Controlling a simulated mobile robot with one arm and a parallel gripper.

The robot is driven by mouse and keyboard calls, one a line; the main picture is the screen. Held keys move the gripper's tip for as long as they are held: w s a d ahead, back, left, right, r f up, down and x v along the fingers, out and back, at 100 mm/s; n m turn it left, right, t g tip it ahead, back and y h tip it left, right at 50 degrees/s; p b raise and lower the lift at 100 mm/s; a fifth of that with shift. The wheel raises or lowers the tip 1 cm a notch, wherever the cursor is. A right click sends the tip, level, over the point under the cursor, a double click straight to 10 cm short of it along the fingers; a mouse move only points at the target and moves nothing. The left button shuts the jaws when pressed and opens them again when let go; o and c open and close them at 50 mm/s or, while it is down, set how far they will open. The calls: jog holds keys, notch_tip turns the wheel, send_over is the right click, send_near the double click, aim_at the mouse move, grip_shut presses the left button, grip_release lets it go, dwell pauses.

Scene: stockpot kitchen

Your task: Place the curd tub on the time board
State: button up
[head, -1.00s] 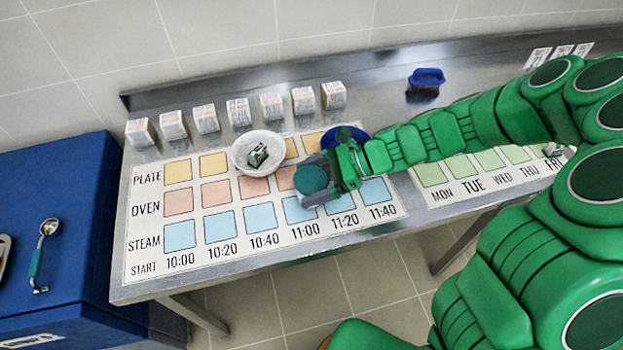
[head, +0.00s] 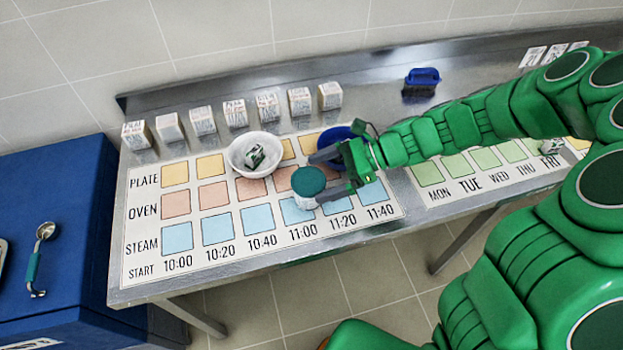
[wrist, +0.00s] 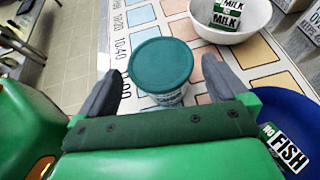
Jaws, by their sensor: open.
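The curd tub (head: 304,199), white with a teal lid, stands upright on the time board (head: 145,223), in the 11:00 column. Its base overlaps the blue STEAM square; the exact overlap is partly hidden by the tub itself. My gripper (head: 317,177) is open, reaching in from the right, with its fingers spread either side of the tub's right part. In the wrist view the teal lid (wrist: 161,64) lies ahead between the two grey fingertips, with visible gaps on both sides.
A white bowl (head: 236,164) holding a small green-and-white block stands on the board to the tub's upper left. A blue bowl (head: 330,137) sits close behind my gripper, with a "NO FISH" block (wrist: 285,148). Several white blocks line the back; a blue brush (head: 421,80) stands farther right.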

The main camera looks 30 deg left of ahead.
jog(key=v, duration=0.8)
jog(key=shift+d, duration=0.1)
